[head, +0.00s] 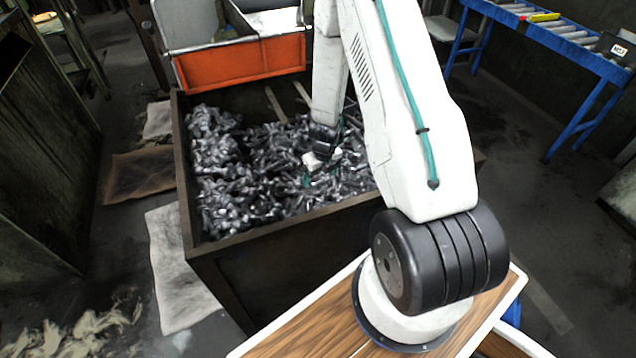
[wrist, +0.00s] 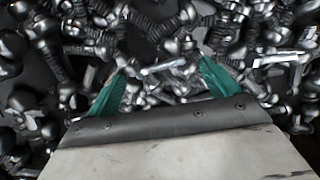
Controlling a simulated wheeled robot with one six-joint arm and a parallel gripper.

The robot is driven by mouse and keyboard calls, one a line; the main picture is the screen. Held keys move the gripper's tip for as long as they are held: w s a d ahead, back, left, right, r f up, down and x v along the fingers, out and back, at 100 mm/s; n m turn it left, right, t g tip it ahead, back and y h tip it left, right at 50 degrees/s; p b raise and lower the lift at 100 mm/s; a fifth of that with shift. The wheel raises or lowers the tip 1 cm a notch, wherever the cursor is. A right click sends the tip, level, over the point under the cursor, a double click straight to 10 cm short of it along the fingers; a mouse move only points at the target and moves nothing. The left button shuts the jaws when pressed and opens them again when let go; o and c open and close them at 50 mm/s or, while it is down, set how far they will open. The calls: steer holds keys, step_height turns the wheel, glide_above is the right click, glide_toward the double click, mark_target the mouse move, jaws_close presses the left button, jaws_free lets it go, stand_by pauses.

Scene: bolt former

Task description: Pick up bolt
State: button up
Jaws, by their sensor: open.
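Many grey metal bolts (head: 235,185) lie in a jumbled heap in a large dark bin (head: 186,215) in the head view. They also fill the upper part of the wrist view (wrist: 180,45). My gripper (wrist: 160,85) shows two green fingers spread apart, with loose bolts between and beyond them. In the head view my gripper (head: 307,178) is down at the heap's surface, towards the bin's right half, partly hidden by my arm. The fingers are open, and I cannot tell whether they touch any bolt.
The bin's walls surround the heap. An orange chute (head: 240,64) overhangs the back edge. A blue-framed roller conveyor (head: 560,32) stands at the upper right, with a yellow item on it. Cardboard sheets (head: 138,173) lie on the floor at left.

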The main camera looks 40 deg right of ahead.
steer(key=shift+w+f, duration=0.1)
steer(key=shift+f, duration=0.7)
steer(key=c, duration=1.2)
steer(key=shift+r, duration=0.1)
